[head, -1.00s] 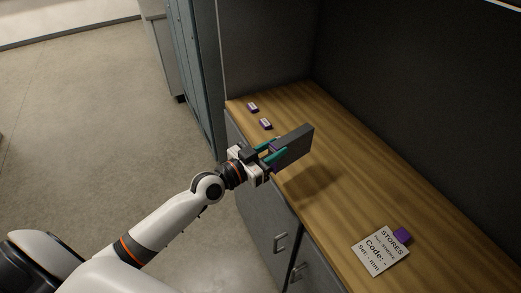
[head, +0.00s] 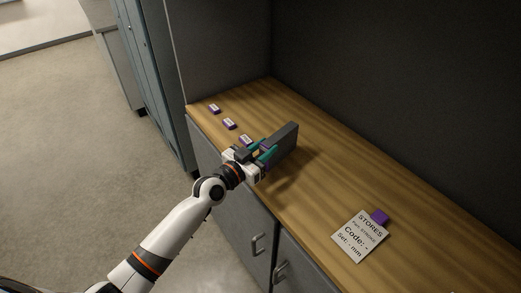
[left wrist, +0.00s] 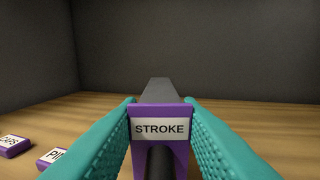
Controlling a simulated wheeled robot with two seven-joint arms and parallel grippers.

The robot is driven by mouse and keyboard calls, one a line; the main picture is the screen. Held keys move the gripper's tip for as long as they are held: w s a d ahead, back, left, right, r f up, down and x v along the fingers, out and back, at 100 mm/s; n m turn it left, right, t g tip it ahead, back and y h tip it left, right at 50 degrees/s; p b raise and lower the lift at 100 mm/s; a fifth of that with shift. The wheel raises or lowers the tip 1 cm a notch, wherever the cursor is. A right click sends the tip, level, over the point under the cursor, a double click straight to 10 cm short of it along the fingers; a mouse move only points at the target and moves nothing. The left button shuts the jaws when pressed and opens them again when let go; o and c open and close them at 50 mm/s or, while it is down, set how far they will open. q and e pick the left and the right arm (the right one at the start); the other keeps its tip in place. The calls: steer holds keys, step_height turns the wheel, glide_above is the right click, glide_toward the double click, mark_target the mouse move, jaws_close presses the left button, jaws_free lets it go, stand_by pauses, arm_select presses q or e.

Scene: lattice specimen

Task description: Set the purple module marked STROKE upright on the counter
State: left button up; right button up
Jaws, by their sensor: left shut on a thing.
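The purple module marked STROKE (left wrist: 161,112) is between the teal fingers of my left gripper (head: 265,152), with its label facing the left wrist camera. A long dark grey block (head: 284,141) extends from it, away from the gripper, over the counter (head: 325,170). In the left wrist view, both fingers of the gripper (left wrist: 160,104) press in on the module's sides. The module is low over the wooden top; I cannot tell if it touches. Its underside is hidden. My right gripper is not in view.
Small purple labelled blocks (head: 214,108) (head: 228,124) (head: 246,140) lie in a row along the counter's front left edge. Dark walls close the back. The middle of the counter is clear.

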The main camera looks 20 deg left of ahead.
arm_select(q)
steer(key=shift+f, duration=0.15)
stand_by(0.4)
steer(key=shift+f+b, duration=0.25)
steer(key=shift+b, duration=0.1)
steer(key=o, duration=1.9)
steer(key=shift+f, duration=0.1)
steer(key=shift+o, duration=0.2)
steer(key=shift+s, duration=0.1)
steer(key=v, duration=0.7)
steer(key=shift+s+a+p, duration=0.2)
steer(key=shift+s+p, duration=0.1)
steer(key=shift+s, duration=0.1)
stand_by(0.5)
